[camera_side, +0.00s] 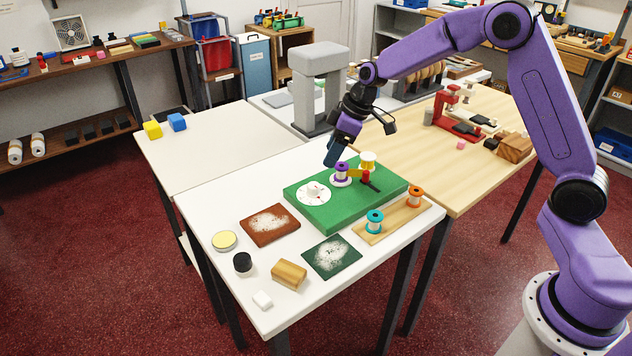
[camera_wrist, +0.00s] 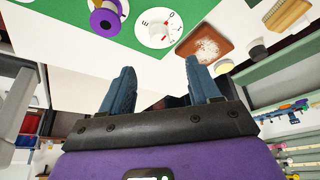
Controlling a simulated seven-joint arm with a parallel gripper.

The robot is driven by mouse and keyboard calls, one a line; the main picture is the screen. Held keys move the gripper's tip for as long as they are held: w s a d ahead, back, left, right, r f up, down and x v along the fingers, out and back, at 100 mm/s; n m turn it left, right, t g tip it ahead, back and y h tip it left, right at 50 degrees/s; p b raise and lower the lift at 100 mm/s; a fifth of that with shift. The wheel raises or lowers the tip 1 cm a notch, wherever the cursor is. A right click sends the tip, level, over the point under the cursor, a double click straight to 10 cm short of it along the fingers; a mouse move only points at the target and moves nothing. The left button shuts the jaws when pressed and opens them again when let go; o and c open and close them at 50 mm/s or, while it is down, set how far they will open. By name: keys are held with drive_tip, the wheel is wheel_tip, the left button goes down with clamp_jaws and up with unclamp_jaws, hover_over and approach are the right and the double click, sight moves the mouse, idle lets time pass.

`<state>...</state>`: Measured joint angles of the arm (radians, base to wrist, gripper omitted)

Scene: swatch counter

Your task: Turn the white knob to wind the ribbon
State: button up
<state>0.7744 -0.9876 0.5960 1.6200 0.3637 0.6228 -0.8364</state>
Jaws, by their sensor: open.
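The white knob (camera_side: 312,188) sits on a round white dial with red and dark marks, on the left part of a green board (camera_side: 323,215). The knob also shows in the wrist view (camera_wrist: 158,29), on its dial. To its right on the board stand a purple spool (camera_side: 341,170) and a yellow spool (camera_side: 367,158), with yellow ribbon between them beside a red post with a dark lever. My gripper (camera_side: 331,160) is above the board, up and slightly right of the knob in the side view. In the wrist view its blue fingers (camera_wrist: 161,70) are apart and empty, clear of the knob.
A wooden rack (camera_side: 398,222) with teal and orange spools lies right of the board. A brown sanding pad (camera_side: 269,224), dark green pad (camera_side: 331,257), round tin (camera_side: 224,240), black-lidded jar (camera_side: 243,263) and wooden block (camera_side: 289,273) lie in front. A grey stand (camera_side: 319,85) rises behind.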

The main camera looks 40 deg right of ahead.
sight(314, 185)
drive_tip(key=x, duration=1.1)
drive_tip(key=shift+c, duration=0.3)
drive_tip(key=c, duration=0.9)
